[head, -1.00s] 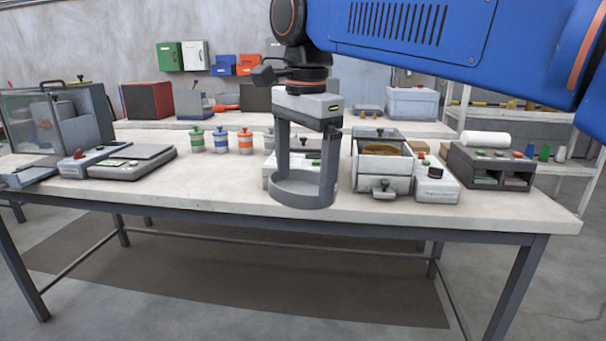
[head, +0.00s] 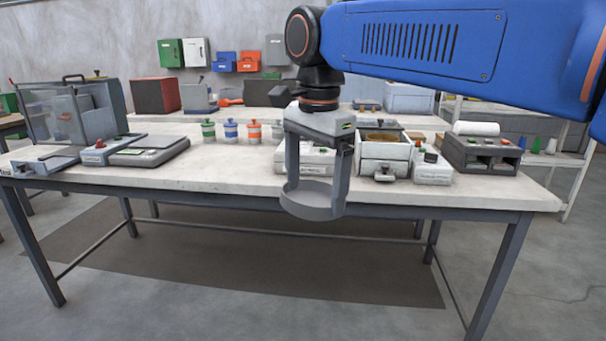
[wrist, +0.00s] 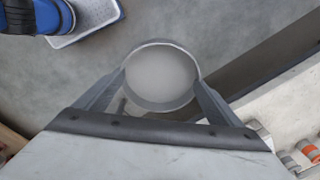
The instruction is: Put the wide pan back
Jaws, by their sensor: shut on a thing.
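The wide pan (head: 313,206) is a shallow round grey dish with a dark rim band. My gripper (head: 316,186) is shut on it, with one finger on each side, and holds it about level by the table's front edge. The wrist view shows the pan (wrist: 162,76) between the finger ends of my gripper (wrist: 160,88), its inside plain light grey. I cannot make out any contents.
The table (head: 130,190) carries a bagger unit with a drawer (head: 384,158), a dark box with buttons (head: 483,155), several lidded jars (head: 231,131), a flat scale (head: 150,150) and a clear-sided cabinet (head: 70,110). The table's front strip is mostly bare.

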